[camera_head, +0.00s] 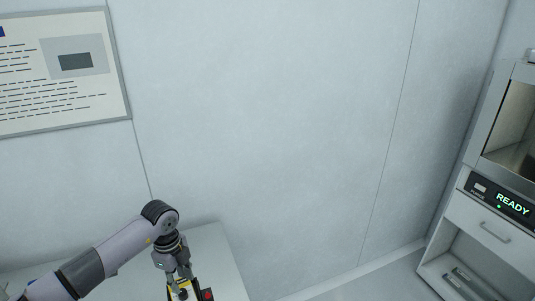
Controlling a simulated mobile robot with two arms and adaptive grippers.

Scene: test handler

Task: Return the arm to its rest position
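My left arm comes in from the lower left, and its gripper (180,280) points down over a pale table (226,262). The gripper is at a small yellow and black thing with a red part (208,294), at the bottom edge of the picture. The fingers overlap this thing in the view, and its lower part is cut off. I cannot tell whether the fingers touch it or how far apart they are. My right gripper is not in view.
A machine (489,210) with a green READY display (513,204), a drawer and a lower open bay stands at the right. A framed board (60,112) hangs on the wall at the upper left. The floor between table and machine looks clear.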

